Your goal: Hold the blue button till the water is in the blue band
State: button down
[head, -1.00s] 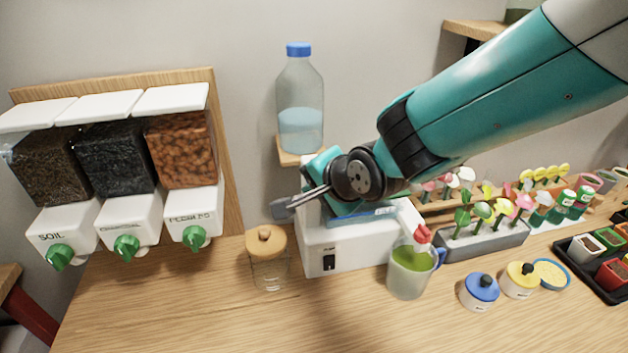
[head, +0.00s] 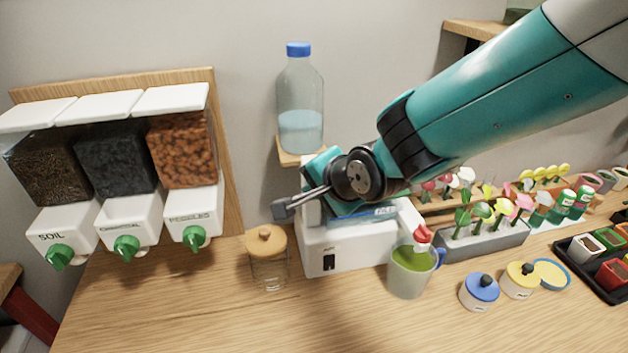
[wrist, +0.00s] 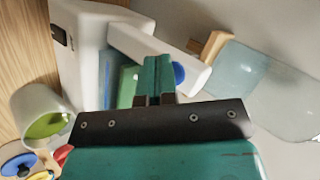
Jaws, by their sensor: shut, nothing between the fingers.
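The white machine (head: 345,250) stands on the counter, with a dark switch on its front. In the wrist view, a round blue button (wrist: 179,74) shows partly behind my gripper (wrist: 153,62), and a green patch (wrist: 128,84) lies on the other side. My gripper (head: 285,209) is shut and empty over the machine; contact with the button cannot be told. A clear jug (head: 407,280) with green contents and a blue handle stands at the machine's right front. A blue-capped bottle (head: 300,95) holds pale blue water behind.
A glass jar (head: 268,268) with a wooden lid stands left of the machine. Blue (head: 480,292) and yellow (head: 519,280) lidded pots and a flower tray (head: 485,243) are at the right. Dispensers hang at the left. The front counter is clear.

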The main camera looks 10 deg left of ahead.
dwell(0.8)
jog(key=shift+s+d+b, duration=0.3)
jog(key=shift+s+d, duration=0.05)
jog(key=shift+s, duration=0.45)
jog(key=s, duration=0.1)
jog(key=s+d, duration=0.1)
jog(key=s, duration=0.1)
jog(key=s+d+b, duration=0.1)
jog(key=shift+s+d, duration=0.1)
jog(key=shift+s, duration=0.15)
